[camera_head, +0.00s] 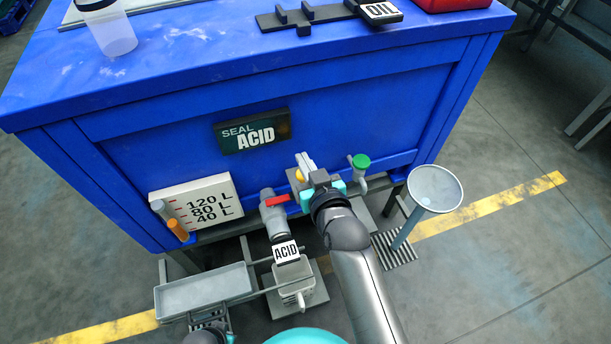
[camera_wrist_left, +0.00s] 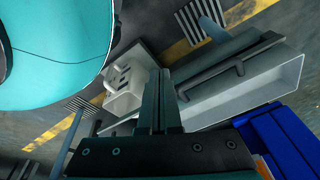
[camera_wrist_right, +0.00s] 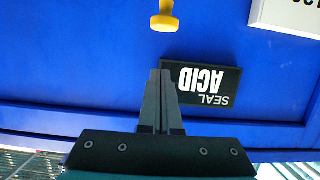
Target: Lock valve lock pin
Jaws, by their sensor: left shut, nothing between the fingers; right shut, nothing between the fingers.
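A yellow knob-headed pin (camera_wrist_right: 164,18) sticks out from the blue tank in the right wrist view, just beyond my right fingertips. It also shows in the head view (camera_head: 300,175), partly covered by my right gripper (camera_head: 305,160). My right gripper's fingers (camera_wrist_right: 160,76) are closed together and empty, apart from the pin in that view. A grey valve (camera_head: 268,205) with a red handle (camera_head: 276,201) is left of the gripper. My left gripper (camera_wrist_left: 162,75) is shut and empty, low near the metal tray; its fingers are not discernible in the head view.
The blue tank (camera_head: 270,90) bears a SEAL ACID sign (camera_head: 252,131) and a level board (camera_head: 200,203). A green-capped fitting (camera_head: 360,162) and a round-topped stand (camera_head: 435,188) are at right. Below are a metal tray (camera_head: 205,292) and an ACID-labelled block (camera_head: 286,252).

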